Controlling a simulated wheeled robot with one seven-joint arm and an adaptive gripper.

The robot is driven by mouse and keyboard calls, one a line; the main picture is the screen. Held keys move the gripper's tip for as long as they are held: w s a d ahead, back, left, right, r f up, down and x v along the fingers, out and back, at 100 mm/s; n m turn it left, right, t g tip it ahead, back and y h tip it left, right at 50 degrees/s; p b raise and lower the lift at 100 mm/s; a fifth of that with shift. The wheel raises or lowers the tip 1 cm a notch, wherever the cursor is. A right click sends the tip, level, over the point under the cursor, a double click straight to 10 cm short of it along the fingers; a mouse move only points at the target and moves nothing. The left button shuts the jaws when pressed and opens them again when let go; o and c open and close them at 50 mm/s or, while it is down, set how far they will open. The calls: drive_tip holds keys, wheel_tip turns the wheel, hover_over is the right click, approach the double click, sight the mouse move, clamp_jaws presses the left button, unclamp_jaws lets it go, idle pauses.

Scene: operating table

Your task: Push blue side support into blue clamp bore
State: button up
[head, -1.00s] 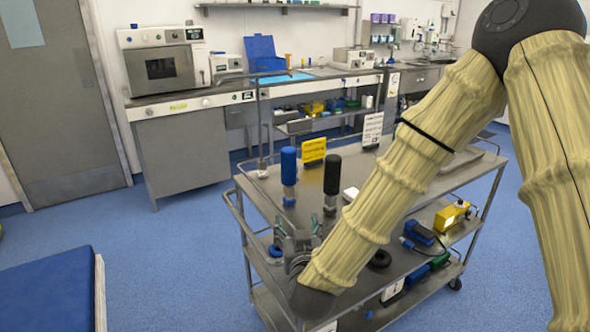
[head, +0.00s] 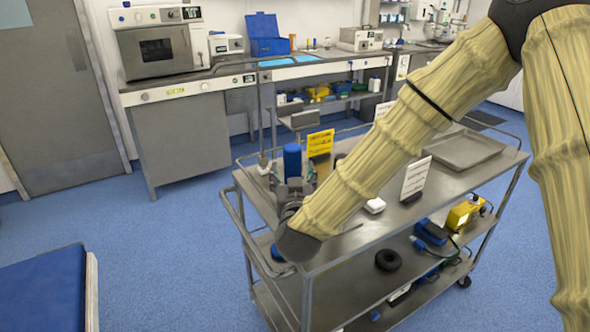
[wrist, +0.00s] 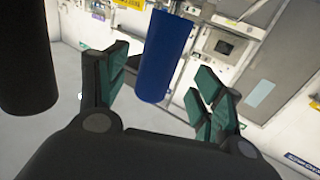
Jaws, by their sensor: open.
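The blue side support (head: 292,158) is an upright blue cylinder on the top of the steel cart, near its left end. My gripper (head: 292,178) is right at it, in front of its lower part and hiding that part. In the wrist view, the blue cylinder (wrist: 165,50) stands between the two green-padded fingers of my open gripper (wrist: 164,88), with a visible gap to at least the right finger. I cannot tell whether the left finger touches it. I cannot make out a blue clamp or its bore in these views.
A dark cylinder (wrist: 25,55) stands left of my gripper in the wrist view. The cart (head: 350,238) also holds a yellow sign (head: 320,142), a white sign (head: 415,178) and a tray (head: 465,150). A blue padded table (head: 42,290) lies at lower left, with clear floor between.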

sight(293, 167)
drive_tip(key=shift+w+r, duration=0.15)
drive_tip(key=shift+w, duration=0.3)
drive_tip(key=shift+w+p, duration=0.55)
drive_tip(key=shift+w, duration=1.7)
drive_tip(key=c, duration=1.2)
wheel_tip(293, 167, up, 10)
drive_tip(key=shift+f+b, duration=0.1)
drive_tip(key=shift+b, duration=0.2)
